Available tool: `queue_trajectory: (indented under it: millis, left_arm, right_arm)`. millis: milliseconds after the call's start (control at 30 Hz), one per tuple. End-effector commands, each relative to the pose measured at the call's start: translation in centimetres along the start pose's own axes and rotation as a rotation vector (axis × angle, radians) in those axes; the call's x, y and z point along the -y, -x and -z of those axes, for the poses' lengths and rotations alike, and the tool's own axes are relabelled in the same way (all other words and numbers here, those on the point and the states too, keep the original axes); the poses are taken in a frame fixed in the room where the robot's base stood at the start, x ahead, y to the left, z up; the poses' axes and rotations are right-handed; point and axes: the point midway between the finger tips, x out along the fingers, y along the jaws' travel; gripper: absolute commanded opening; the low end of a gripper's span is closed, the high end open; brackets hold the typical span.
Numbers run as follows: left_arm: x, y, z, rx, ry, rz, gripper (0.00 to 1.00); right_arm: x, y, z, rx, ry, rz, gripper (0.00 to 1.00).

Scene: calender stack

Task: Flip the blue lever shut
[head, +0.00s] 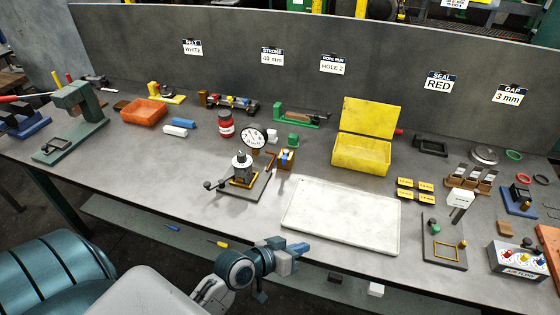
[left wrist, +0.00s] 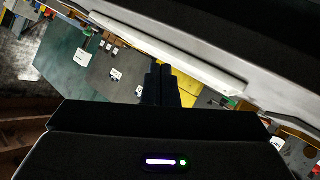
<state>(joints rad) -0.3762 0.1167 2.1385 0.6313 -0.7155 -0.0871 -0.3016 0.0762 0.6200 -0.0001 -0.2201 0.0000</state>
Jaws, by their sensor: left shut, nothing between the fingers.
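My left gripper (head: 300,247) is in front of the table's front edge, below the white tray, in the head view. Its fingers are together and empty, and it touches nothing that I can see. In the left wrist view the dark fingers (left wrist: 160,84) stand side by side. I cannot tell for sure which part is the blue lever. My right gripper is not in view.
The white tray (head: 312,239) lies at the table's front middle. A dial gauge stand (head: 262,187) is left of it, and an open yellow box (head: 361,157) behind it. A black stand with a white sign (head: 430,249) is left of the control box. The table's left front is clear.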

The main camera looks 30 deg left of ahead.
Motion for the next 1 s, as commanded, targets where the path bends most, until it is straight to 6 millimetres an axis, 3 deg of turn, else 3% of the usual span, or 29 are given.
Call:
queue_trajectory:
  millis: [267,500,633,800,1000]
  left_arm:
    - [1.6,-2.8,7.6,-0.384,0.239,-0.079,0.0]
    - [7.6,-3.1,13.5,-0.756,0.543,-0.022,0.0]
    - [11.8,-2.9,14.9,-0.922,0.706,0.063,0.0]
    - [16.0,-2.5,14.9,-1.061,0.868,0.179,0.0]
    - [18.2,-2.2,14.4,-1.124,0.95,0.253,0.0]
  right_arm:
    - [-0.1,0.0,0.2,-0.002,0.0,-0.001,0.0]
    - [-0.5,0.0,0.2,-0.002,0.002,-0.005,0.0]
    - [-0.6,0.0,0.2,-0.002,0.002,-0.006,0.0]
    - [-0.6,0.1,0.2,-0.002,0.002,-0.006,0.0]
    - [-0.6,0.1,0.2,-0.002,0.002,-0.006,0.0]
